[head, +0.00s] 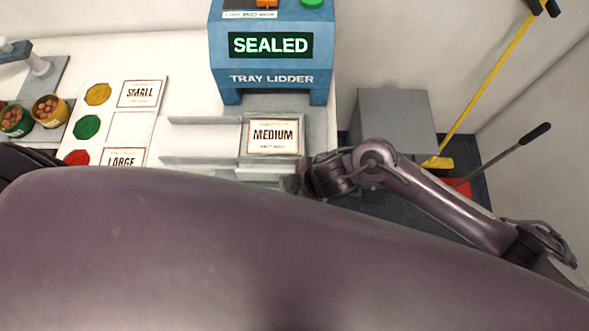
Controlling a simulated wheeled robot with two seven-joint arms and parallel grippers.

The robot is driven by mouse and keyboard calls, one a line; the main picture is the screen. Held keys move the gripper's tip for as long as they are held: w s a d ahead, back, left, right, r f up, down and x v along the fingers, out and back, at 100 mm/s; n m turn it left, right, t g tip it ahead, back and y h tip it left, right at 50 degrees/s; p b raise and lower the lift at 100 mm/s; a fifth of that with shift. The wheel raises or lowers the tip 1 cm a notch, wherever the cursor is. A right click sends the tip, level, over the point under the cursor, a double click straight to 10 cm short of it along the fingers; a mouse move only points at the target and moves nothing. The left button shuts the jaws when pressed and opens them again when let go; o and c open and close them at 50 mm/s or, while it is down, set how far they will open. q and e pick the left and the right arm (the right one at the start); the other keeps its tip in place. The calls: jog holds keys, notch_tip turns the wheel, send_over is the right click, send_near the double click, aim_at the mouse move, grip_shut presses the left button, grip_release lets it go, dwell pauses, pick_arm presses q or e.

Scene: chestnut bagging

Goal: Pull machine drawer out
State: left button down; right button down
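The blue tray lidder machine (271,58) stands at the back of the white table, its display reading SEALED. In front of its opening is a grey drawer section (278,104), with a MEDIUM card (272,134) in front of it. Whether the drawer is in or out is unclear. My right arm comes in from the right, and its wrist end (310,178) is at the front right of the MEDIUM card. Its fingers cannot be made out. My large purple arm link covers the lower picture and hides the table's front. My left gripper is not clearly visible.
SMALL (140,93) and LARGE (125,157) cards lie left of the machine, beside coloured octagons. Chestnut tubs (48,110) stand at far left. A grey box (391,122), a yellow broom (485,85) and a red dustpan (461,187) are at right.

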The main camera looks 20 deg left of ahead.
jog(key=shift+s+d, duration=0.1)
jog(key=shift+s, duration=0.35)
jog(key=c, duration=1.4)
grip_release()
jog(key=shift+d, duration=0.1)
jog(key=shift+c, duration=0.2)
jog(key=p+v, duration=0.1)
jog(key=v, duration=0.6)
jog(key=shift+r, duration=0.35)
jog(key=shift+d, duration=0.15)
